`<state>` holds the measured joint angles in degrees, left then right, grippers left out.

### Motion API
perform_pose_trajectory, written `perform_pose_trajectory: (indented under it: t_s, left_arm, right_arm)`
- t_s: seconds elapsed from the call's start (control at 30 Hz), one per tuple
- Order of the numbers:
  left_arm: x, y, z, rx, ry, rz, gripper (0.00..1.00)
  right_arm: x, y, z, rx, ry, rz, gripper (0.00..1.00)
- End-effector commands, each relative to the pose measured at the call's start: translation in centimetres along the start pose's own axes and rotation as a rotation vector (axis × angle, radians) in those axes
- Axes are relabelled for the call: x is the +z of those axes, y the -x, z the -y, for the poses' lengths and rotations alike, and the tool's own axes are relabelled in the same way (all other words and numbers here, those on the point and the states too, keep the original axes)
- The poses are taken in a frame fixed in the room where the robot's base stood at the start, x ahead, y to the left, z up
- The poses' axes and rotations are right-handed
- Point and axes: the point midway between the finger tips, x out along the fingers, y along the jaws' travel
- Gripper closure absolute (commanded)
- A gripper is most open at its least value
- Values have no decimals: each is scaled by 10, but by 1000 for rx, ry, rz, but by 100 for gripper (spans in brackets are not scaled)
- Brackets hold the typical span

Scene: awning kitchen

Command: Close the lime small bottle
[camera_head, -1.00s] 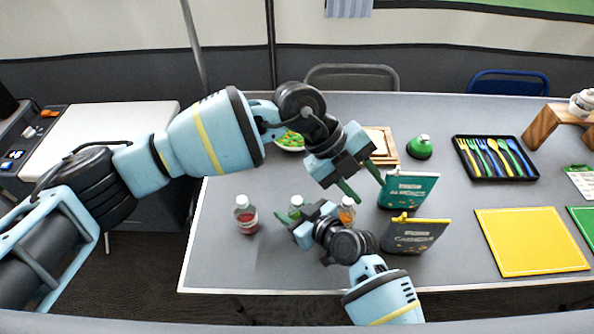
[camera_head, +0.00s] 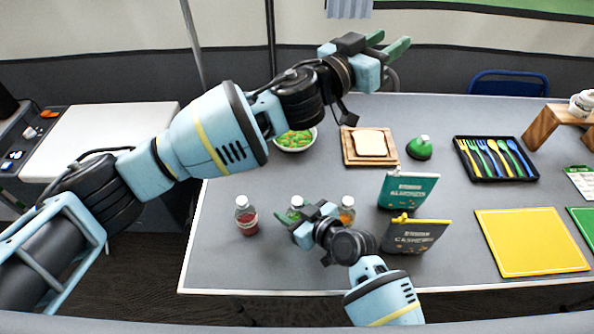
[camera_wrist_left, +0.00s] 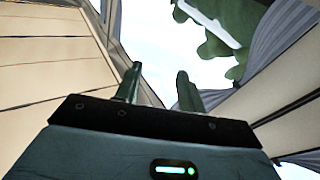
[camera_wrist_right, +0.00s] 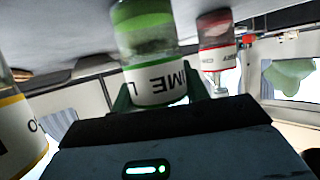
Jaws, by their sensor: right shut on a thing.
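The lime small bottle (camera_head: 296,202) stands upright on the table, between a red bottle (camera_head: 246,215) and an orange bottle (camera_head: 347,207). My right gripper (camera_head: 293,219) is shut on it from the near side. In the right wrist view the lime bottle (camera_wrist_right: 148,45) appears upside down between the fingers, its green contents and label showing. Its top is hidden there, and in the head view it is too small to tell whether a cap is on. My left gripper (camera_head: 388,46) is open and empty, raised high over the table's far side; its parted fingers (camera_wrist_left: 157,88) show in the left wrist view.
Teal (camera_head: 408,188) and dark (camera_head: 412,236) pouches stand right of the bottles. Behind are a green bowl (camera_head: 295,140), bread on a board (camera_head: 370,158) and a green-topped item (camera_head: 419,148). A cutlery tray (camera_head: 495,176) and yellow board (camera_head: 531,242) lie right.

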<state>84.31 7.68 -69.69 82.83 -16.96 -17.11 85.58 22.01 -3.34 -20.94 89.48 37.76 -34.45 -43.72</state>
Motion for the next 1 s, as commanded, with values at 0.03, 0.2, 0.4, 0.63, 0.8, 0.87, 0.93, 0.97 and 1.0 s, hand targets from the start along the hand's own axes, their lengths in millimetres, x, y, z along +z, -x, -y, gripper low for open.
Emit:
perform_pose_trajectory:
  t_s: [0.03, 0.2, 0.4, 0.63, 0.8, 0.87, 0.93, 0.97, 1.0]
  left_arm:
    - [4, 0, 13, -69, 64, 22, 61]
    - [28, 10, 52, -305, 272, 129, 61]
    - [73, 37, 81, -565, 490, 316, 61]
    - [127, 87, 85, -830, 687, 608, 61]
    - [157, 134, 69, -992, 784, 871, 61]
    - [163, 151, 61, -1039, 805, 965, 61]
    - [168, 169, 52, -1083, 821, 1069, 61]
    - [170, 176, 49, -1099, 825, 1110, 61]
    - [171, 185, 44, -1118, 828, 1161, 61]
  right_arm:
    - [1, 0, 0, 0, 0, 1, 100]
    - [1, 0, 0, 0, 0, 1, 100]
    - [0, 0, 0, 0, 0, 1, 100]
    - [0, 0, 0, 0, 0, 1, 100]
    - [0, 0, 0, 0, 0, 1, 100]
    - [0, 0, 0, 0, 0, 1, 100]
    - [0, 0, 0, 0, 0, 1, 100]
    - [0, 0, 0, 0, 0, 1, 100]
    - [0, 0, 0, 0, 0, 1, 100]
